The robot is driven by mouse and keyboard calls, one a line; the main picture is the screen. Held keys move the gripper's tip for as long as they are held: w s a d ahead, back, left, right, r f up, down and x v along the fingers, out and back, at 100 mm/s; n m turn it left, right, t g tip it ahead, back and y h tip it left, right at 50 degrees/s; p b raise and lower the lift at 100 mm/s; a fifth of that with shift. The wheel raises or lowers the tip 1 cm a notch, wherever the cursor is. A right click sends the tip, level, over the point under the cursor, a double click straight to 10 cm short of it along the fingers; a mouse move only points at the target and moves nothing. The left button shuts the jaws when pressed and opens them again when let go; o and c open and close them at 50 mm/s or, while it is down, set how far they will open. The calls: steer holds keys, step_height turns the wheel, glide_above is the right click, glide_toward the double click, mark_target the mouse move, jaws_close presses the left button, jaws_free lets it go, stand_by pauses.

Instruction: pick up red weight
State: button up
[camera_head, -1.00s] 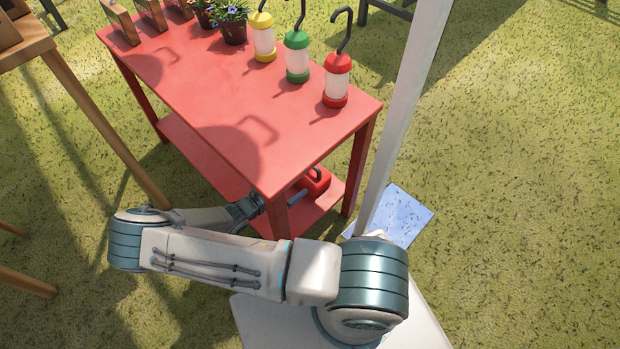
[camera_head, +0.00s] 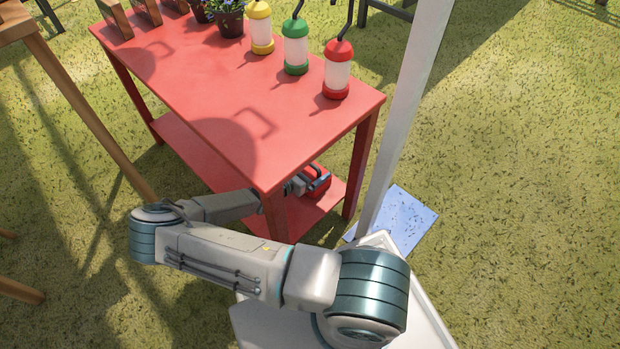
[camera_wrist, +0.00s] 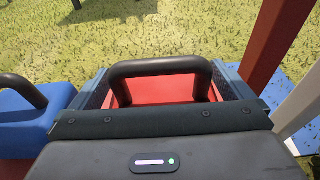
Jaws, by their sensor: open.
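The red weight (camera_head: 318,181) sits on the lower shelf of the red table, near its right end, partly hidden by my gripper in the head view. In the wrist view the red weight (camera_wrist: 143,93) shows its red top and a dark arched handle (camera_wrist: 160,68). My gripper (camera_wrist: 166,88) is open, with one finger on each side of the weight's handle. I cannot tell whether the fingers touch the weight.
A blue weight (camera_wrist: 20,115) with a dark handle stands close on the left in the wrist view. A table leg (camera_head: 276,215) stands beside my forearm. Lanterns, yellow (camera_head: 260,28), green (camera_head: 295,48) and red (camera_head: 337,72), stand on the tabletop (camera_head: 200,85).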

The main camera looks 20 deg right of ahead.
steer(key=c, duration=1.7)
steer(key=shift+r, duration=0.15)
steer(key=shift+c, duration=0.9)
steer(key=shift+r, duration=0.1)
